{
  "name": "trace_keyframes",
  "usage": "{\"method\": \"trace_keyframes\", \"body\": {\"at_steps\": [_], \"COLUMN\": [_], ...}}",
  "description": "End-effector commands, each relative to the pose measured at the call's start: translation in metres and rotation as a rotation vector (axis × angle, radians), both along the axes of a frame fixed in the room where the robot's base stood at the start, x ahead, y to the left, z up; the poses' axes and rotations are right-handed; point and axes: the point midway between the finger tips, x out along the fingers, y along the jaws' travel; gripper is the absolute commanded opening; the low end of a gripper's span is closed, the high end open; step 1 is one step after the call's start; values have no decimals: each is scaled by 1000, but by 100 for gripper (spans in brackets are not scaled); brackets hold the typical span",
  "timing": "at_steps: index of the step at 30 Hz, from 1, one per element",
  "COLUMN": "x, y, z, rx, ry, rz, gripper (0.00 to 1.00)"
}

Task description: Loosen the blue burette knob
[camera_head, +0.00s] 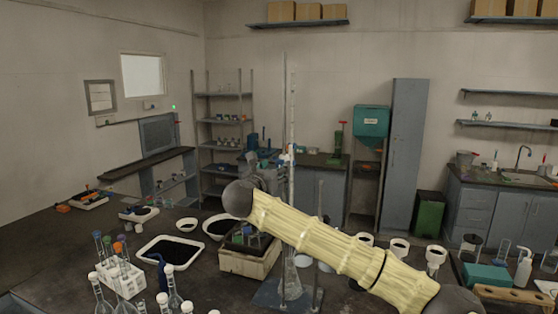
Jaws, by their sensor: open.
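A small blue part, which looks like the burette knob (284,162), shows beside the tube at mid-height. My arm reaches from the lower right, passes in front of the lower burette and bends back at the left. My gripper (278,161) is open, close to the burette at the blue part. Its fingers are small and partly merged with the background, so I cannot tell whether they touch the knob. A flask (291,277) stands below the burette.
A wooden box (247,266) stands left of the stand's base plate (265,296). White-rimmed containers (399,248) and a teal box (487,276) stand at the right.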

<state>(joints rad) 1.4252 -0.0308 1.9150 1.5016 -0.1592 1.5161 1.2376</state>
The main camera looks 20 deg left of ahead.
Motion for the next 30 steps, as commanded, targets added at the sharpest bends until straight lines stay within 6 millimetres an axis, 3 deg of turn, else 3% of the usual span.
{"method": "trace_keyframes", "body": {"at_steps": [9, 23, 30], "x": [37, 44, 44], "y": [-1, -1, -1], "z": [2, 0, 0], "rx": [-1, -1, -1], "ry": [1, 0, 0], "rz": [1, 2, 2], "gripper": [53, 53, 9]}}
